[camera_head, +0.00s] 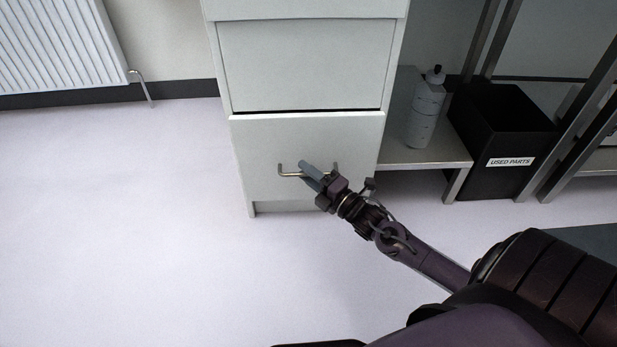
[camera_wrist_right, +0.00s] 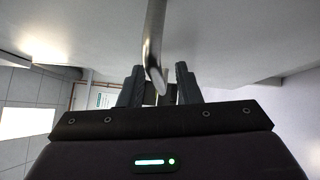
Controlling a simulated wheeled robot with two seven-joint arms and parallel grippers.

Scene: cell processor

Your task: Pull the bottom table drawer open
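The bottom drawer (camera_head: 270,140) is the lowest front of a pale cabinet, with a thin dark gap along its top edge. Its metal bar handle (camera_head: 290,174) is partly hidden behind my right gripper (camera_head: 307,169). In the right wrist view the handle (camera_wrist_right: 153,50) passes between the two dark fingers of my right gripper (camera_wrist_right: 158,84). The fingers stand apart, with a visible gap on the right side of the bar, so they look open around it. My left gripper is not in view.
A black bin (camera_head: 495,125) labelled "USED PARTS" and a grey bottle (camera_head: 426,108) are right of the cabinet by a metal rack (camera_head: 430,156). A radiator (camera_head: 60,45) is at upper left. The floor (camera_head: 120,220) left and in front is clear.

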